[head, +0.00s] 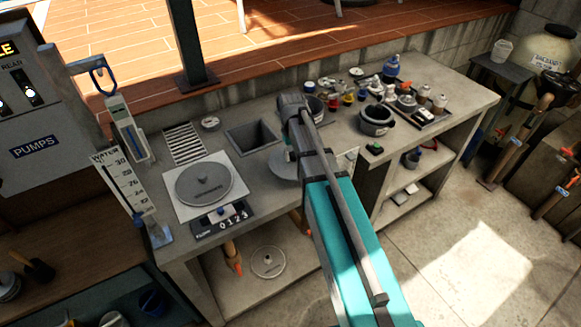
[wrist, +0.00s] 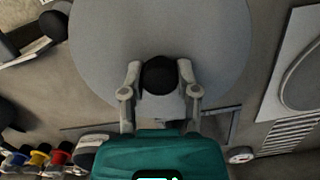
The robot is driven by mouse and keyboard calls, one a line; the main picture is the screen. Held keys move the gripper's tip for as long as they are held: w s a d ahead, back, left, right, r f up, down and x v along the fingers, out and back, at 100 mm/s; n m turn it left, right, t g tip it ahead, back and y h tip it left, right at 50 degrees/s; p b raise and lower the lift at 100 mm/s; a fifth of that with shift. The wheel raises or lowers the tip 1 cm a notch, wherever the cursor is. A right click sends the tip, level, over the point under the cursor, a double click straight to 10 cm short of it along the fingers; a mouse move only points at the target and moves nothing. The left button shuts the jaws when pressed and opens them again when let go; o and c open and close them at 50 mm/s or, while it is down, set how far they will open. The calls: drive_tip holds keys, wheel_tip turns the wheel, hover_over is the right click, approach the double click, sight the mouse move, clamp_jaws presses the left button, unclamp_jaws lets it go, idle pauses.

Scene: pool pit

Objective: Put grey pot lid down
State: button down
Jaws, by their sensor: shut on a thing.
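The grey pot lid (wrist: 105,40) is a wide flat disc with a round black knob (wrist: 158,78), filling the upper middle of the wrist view. My gripper (wrist: 158,74) is shut on the knob, one finger on each side. In the head view, part of the lid (head: 283,167) shows left of my teal arm, over the front of the grey bench (head: 262,211). My arm hides the rest of the lid and the fingers there. I cannot tell whether the lid touches the bench top.
A square basin (head: 252,138) is set in the bench behind the lid. A round grey cover (head: 205,184) on a white plate and a counter box (head: 222,218) stand left. A dark pot (head: 377,120), a small green-buttoned box (head: 374,149) and several bottles (head: 390,68) stand right.

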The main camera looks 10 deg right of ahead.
sight(292, 161)
drive_tip(key=shift+w+f, duration=0.3)
drive_tip(key=shift+f, duration=0.1)
drive_tip(key=shift+w+a+f+b, duration=0.1)
drive_tip(key=shift+w+f+b, duration=0.35)
drive_tip(key=shift+b, duration=0.25)
drive_tip(key=shift+f+b, duration=1.5)
drive_tip(key=shift+f, duration=0.05)
drive_tip(key=shift+f, duration=0.1)
drive_tip(key=shift+c, duration=1.8)
unclamp_jaws()
drive_tip(key=r+p, duration=0.4)
drive_tip(key=w+r+p, duration=0.1)
drive_tip(key=r+p, duration=0.7)
drive_tip(key=shift+w+a+r, duration=0.1)
drive_tip(key=shift+w, duration=0.05)
